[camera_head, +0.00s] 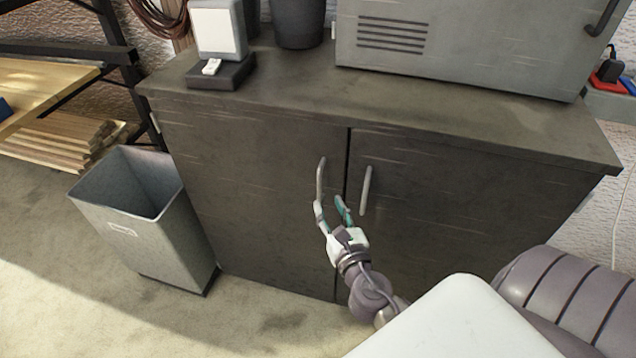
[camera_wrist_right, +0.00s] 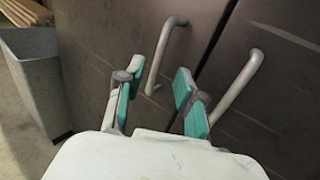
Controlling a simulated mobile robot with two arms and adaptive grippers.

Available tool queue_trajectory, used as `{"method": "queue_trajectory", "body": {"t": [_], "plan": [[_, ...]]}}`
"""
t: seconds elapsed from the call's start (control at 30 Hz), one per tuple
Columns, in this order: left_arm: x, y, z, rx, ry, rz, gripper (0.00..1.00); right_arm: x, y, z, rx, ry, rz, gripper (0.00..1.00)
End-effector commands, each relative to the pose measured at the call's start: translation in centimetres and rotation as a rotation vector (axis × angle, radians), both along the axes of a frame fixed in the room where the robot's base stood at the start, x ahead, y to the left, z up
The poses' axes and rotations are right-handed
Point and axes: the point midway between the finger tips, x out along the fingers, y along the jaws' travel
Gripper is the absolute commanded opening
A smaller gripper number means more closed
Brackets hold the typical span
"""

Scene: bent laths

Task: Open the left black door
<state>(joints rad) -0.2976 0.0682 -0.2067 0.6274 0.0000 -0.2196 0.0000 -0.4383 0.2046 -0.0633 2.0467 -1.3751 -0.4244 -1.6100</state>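The left black door (camera_head: 262,195) is shut, with a dark gap between it and the right door (camera_head: 440,205). Its upright grey bar handle (camera_head: 321,178) is near that gap and also shows in the right wrist view (camera_wrist_right: 164,52). My right gripper (camera_head: 331,203) is at the lower end of this handle, its fingers open. In the wrist view (camera_wrist_right: 159,72) the handle's lower end appears between the two teal-padded fingertips, with no clear contact. The right door's handle (camera_head: 366,190) is just right of the gripper. My left gripper is not in view.
A grey metal bin (camera_head: 150,225) stands on the floor against the cabinet's left side. The cabinet top (camera_head: 290,90) carries a small white device (camera_head: 218,30), a dark pot (camera_head: 298,22) and a large grey metal box (camera_head: 460,50). Floor in front of the left door is clear.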

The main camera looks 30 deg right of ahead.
Motion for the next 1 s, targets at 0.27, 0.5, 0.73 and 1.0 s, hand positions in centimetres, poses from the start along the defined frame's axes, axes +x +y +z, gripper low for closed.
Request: {"method": "queue_trajectory", "body": {"t": [0.27, 0.5, 0.73, 1.0], "plan": [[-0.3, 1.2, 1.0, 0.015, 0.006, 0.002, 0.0, 5.2, -1.5, 0.1, 0.001, 0.0, 0.0, 0.37], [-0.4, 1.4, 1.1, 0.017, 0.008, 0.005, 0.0, 7.0, -2.0, 0.0, 0.003, 0.0, 0.0, 0.37], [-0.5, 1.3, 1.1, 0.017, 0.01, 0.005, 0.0, 7.2, -2.0, -0.1, 0.003, 0.001, 0.0, 0.37], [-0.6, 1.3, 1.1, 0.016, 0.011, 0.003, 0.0, 7.1, -2.0, -0.1, 0.003, 0.001, 0.0, 0.02]]}}
